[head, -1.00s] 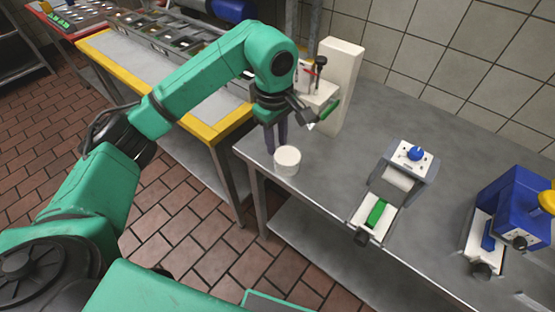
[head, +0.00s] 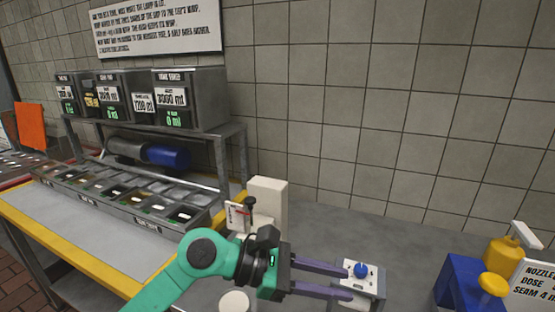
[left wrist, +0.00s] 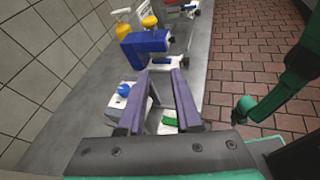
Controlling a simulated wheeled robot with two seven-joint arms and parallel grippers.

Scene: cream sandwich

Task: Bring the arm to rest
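My left arm (head: 200,265) is green and comes in from the bottom of the head view, bent over the steel counter. My left gripper (head: 346,283) points right, with its two purple fingers apart and nothing between them. In the left wrist view the fingers of my left gripper (left wrist: 160,73) are also spread. Beyond them is a small white-topped machine with a blue knob (head: 361,270), which also shows in the left wrist view (left wrist: 124,90). I cannot tell whether the fingers touch it. No right gripper can be made out; a green arm part (left wrist: 285,85) shows at right there.
A white round container (head: 235,302) stands under the arm, with a white upright block (head: 268,205) behind it. A blue machine (head: 462,285) and yellow bottle (head: 503,252) stand at right. A bin rail (head: 125,203) is at left.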

